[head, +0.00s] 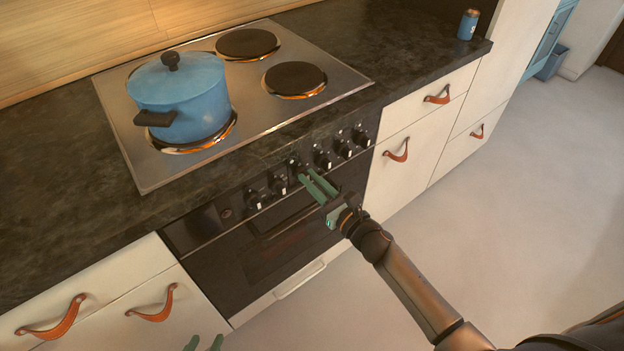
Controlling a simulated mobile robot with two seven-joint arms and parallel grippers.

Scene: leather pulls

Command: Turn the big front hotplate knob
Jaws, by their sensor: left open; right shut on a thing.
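A row of several black knobs runs along the oven's front panel, below the cooktop edge. My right gripper (308,176) reaches in from the lower right. Its green fingers are shut on a knob (296,165) near the middle of the row. The fingertips partly cover that knob, so its angle is hard to read. I cannot tell from the markings which hotplate it serves. My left gripper (204,344) shows only its green fingertips at the bottom edge; they are apart, with nothing between them.
A blue lidded pot (180,95) stands on the front left hotplate of the steel cooktop (150,176). The other visible hotplates are bare. Drawers with leather pulls (398,151) flank the oven. A blue can (468,24) stands far right.

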